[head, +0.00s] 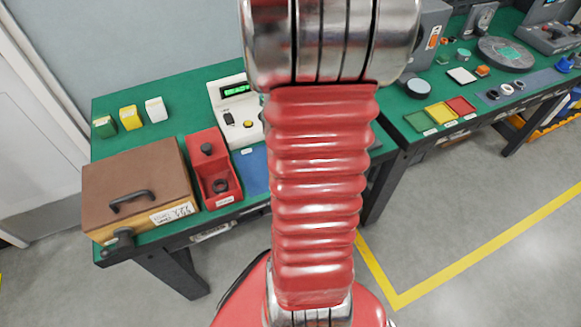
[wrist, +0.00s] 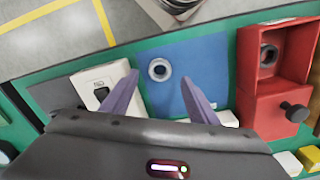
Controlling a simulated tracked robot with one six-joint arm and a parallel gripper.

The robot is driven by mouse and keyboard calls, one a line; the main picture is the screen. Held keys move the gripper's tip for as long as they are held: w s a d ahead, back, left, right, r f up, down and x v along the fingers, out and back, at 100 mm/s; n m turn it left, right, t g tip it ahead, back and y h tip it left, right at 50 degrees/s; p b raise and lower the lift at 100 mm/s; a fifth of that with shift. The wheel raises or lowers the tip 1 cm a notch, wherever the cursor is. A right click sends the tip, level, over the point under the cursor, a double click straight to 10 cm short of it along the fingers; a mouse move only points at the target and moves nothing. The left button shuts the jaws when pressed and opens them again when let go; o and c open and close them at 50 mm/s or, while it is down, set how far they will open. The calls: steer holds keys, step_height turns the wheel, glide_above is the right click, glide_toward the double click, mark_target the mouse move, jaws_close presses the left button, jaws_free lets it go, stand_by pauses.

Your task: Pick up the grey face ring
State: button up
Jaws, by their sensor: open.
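The grey face ring (wrist: 159,70) lies flat on a blue mat (wrist: 205,62) in the wrist view, with a dark hole in its middle. My gripper (wrist: 160,79) is open and empty. Its two purple fingers are spread to the left and right of the ring in the picture, and the ring shows between their tips. I cannot tell how high the tips are above the mat. In the head view my arm hides the gripper and the ring; only part of the blue mat (head: 254,172) shows.
A red box (wrist: 243,73) with a dark ring inside and a black knob stands right of the mat in the wrist view. A white device (wrist: 116,72) sits left. In the head view, a brown-lidded box (head: 125,178) and a green-display instrument (head: 228,95) stand on the green bench.

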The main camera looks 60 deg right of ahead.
steer(key=shift+f, duration=2.6)
steer(key=shift+c, duration=0.2)
steer(key=c, duration=1.1)
